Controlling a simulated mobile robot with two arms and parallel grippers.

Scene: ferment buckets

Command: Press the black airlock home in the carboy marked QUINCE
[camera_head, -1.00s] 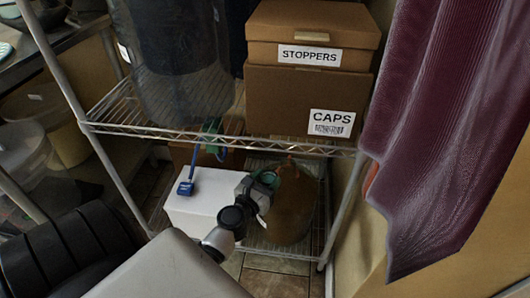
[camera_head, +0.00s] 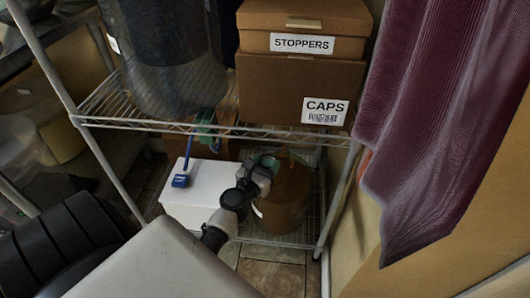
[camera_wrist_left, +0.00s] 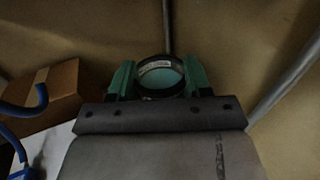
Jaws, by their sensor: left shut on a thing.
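A brown carboy (camera_head: 287,198) stands on the lower wire shelf at the right, below the cardboard boxes. A pale tag or label edge shows at its left side, and no name can be read on it. My left gripper (camera_head: 268,163) is at the carboy's top and hides much of its neck. In the left wrist view its green fingers (camera_wrist_left: 160,82) are shut around a round black-rimmed piece, which I take for the black airlock (camera_wrist_left: 161,62). How deep it sits in the carboy's mouth cannot be seen. My right gripper is not in view.
A white box (camera_head: 195,190) with a blue lock-like item (camera_head: 181,181) on it stands left of the carboy. The upper shelf (camera_head: 190,128), with STOPPERS (camera_head: 303,43) and CAPS (camera_head: 300,92) boxes, lies above my gripper. A maroon curtain (camera_head: 440,120) hangs at the right.

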